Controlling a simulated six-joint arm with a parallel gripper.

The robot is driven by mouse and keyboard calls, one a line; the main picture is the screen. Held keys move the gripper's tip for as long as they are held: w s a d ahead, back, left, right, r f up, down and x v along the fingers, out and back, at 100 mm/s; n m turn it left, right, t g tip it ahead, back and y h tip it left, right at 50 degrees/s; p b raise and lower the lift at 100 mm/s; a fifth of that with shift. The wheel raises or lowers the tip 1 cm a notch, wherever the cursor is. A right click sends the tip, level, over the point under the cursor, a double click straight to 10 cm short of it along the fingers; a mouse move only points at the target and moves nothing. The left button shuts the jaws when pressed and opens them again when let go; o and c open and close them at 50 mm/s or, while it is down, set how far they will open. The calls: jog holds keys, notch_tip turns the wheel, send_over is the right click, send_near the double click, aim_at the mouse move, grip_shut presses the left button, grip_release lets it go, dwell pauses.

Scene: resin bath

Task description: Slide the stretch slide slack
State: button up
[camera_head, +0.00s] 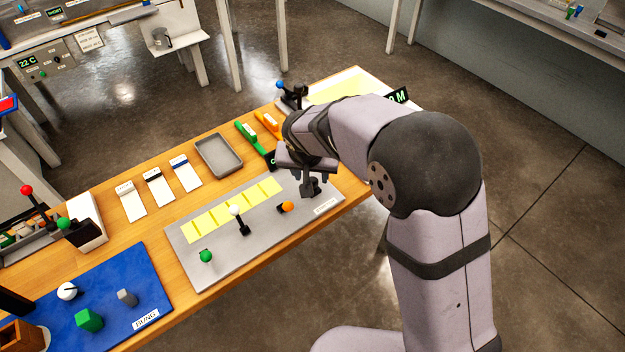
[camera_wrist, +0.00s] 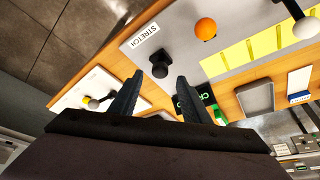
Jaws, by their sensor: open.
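A grey plate (camera_head: 268,237) carries a white label that reads STRETCH in the wrist view (camera_wrist: 141,37). On the plate are a green knob (camera_head: 206,256), a white-knobbed lever (camera_head: 236,212) and an orange knob (camera_head: 286,207). The orange knob also shows in the wrist view (camera_wrist: 205,28). A black knob on a dark base (camera_wrist: 160,62) stands near the label. My gripper (camera_wrist: 160,77) is open and points at this black knob, which appears just beyond and between the fingertips. I cannot tell which fitting is the stretch slide. In the head view my gripper (camera_head: 305,172) hangs over the plate's right end.
Yellow pads (camera_head: 230,208) run along the plate's back. A grey tray (camera_head: 218,155), several cards (camera_head: 158,187) and green and orange handled things (camera_head: 250,137) lie behind. A blue mat (camera_head: 105,285) with blocks is at left. A blue-knobbed lever (camera_head: 290,92) stands at the far end.

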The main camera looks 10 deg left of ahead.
aim_at(312, 180)
jog(key=shift+p+x, duration=0.85)
jog(key=shift+x, duration=2.3)
grip_shut()
jog(key=w+a+b, duration=0.1)
jog(key=w+a, duration=0.3)
jog(key=shift+w+a, duration=0.1)
jog(key=shift+a, duration=0.05)
jog(key=shift+w+a+r, duration=0.1)
jog(key=shift+w+a, duration=0.15)
jog(key=shift+a, duration=0.05)
grip_release()
jog(key=shift+w, duration=0.1)
